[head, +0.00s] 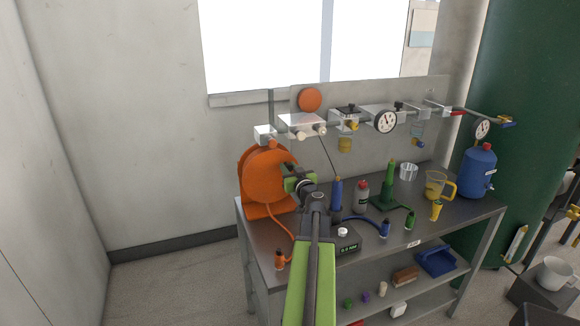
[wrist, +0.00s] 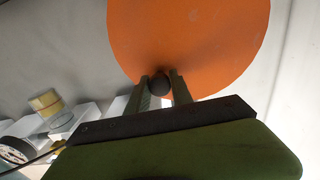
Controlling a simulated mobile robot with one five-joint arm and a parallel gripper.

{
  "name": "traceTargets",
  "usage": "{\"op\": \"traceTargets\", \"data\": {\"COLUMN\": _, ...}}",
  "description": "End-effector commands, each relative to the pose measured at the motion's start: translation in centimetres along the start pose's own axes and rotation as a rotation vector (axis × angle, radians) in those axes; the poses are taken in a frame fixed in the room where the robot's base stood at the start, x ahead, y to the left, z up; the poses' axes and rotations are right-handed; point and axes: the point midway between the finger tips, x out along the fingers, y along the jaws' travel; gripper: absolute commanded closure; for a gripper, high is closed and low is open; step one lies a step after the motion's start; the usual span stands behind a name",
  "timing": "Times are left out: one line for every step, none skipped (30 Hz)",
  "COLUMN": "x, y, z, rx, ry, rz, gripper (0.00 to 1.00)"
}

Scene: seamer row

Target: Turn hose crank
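The orange hose reel (head: 264,180) stands upright on the left end of the metal bench. Its round orange face (wrist: 195,40) fills the upper middle of the wrist view. A dark round crank knob (wrist: 159,86) shows in front of this face, between the fingers of my gripper (wrist: 161,82). The fingers sit close against both sides of the knob, with no clear gap. In the head view my gripper (head: 290,176) is at the right side of the reel, and the crank is hidden behind it.
A pipe rail with gauges (head: 385,122) runs above. An orange hose (head: 283,225) hangs from the reel. Floor to the left is clear.

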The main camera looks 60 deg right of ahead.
Motion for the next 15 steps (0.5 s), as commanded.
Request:
{"op": "traceTargets", "data": {"x": 0.04, "y": -0.09, "z": -0.02, "rx": 0.0, "ry": 0.0, "rz": -0.001, "gripper": 0.87}}
{"op": "traceTargets", "data": {"x": 0.05, "y": -0.14, "z": -0.02, "rx": 0.0, "ry": 0.0, "rz": -0.001, "gripper": 0.91}}
{"op": "traceTargets", "data": {"x": 0.07, "y": -0.21, "z": -0.02, "rx": 0.0, "ry": 0.0, "rz": -0.002, "gripper": 0.96}}
{"op": "traceTargets", "data": {"x": 0.08, "y": -0.26, "z": -0.02, "rx": 0.0, "ry": 0.0, "rz": -0.003, "gripper": 1.0}}
{"op": "traceTargets", "data": {"x": 0.09, "y": -0.3, "z": -0.02, "rx": 0.0, "ry": 0.0, "rz": -0.003, "gripper": 1.0}}
{"op": "traceTargets", "data": {"x": 0.1, "y": -0.35, "z": -0.02, "rx": 0.001, "ry": 0.0, "rz": -0.004, "gripper": 1.0}}
{"op": "traceTargets", "data": {"x": 0.1, "y": -0.39, "z": -0.02, "rx": 0.001, "ry": 0.0, "rz": -0.004, "gripper": 1.0}}
{"op": "traceTargets", "data": {"x": 0.12, "y": -0.43, "z": -0.02, "rx": 0.001, "ry": 0.0, "rz": -0.005, "gripper": 1.0}}
{"op": "traceTargets", "data": {"x": 0.12, "y": -0.46, "z": -0.02, "rx": 0.001, "ry": 0.0, "rz": -0.005, "gripper": 1.0}}
{"op": "traceTargets", "data": {"x": 0.13, "y": -0.5, "z": -0.02, "rx": 0.001, "ry": 0.0, "rz": -0.005, "gripper": 1.0}}
{"op": "traceTargets", "data": {"x": 0.14, "y": -0.52, "z": -0.02, "rx": 0.001, "ry": 0.0, "rz": -0.006, "gripper": 1.0}}
{"op": "traceTargets", "data": {"x": 0.14, "y": -0.55, "z": -0.02, "rx": 0.001, "ry": 0.0, "rz": -0.006, "gripper": 1.0}}
{"op": "traceTargets", "data": {"x": 0.15, "y": -0.57, "z": -0.02, "rx": 0.001, "ry": 0.0, "rz": -0.007, "gripper": 1.0}}
{"op": "traceTargets", "data": {"x": 0.15, "y": -0.59, "z": -0.02, "rx": 0.001, "ry": 0.0, "rz": -0.007, "gripper": 1.0}}
{"op": "traceTargets", "data": {"x": 0.16, "y": -0.6, "z": -0.02, "rx": 0.001, "ry": 0.0, "rz": -0.007, "gripper": 1.0}}
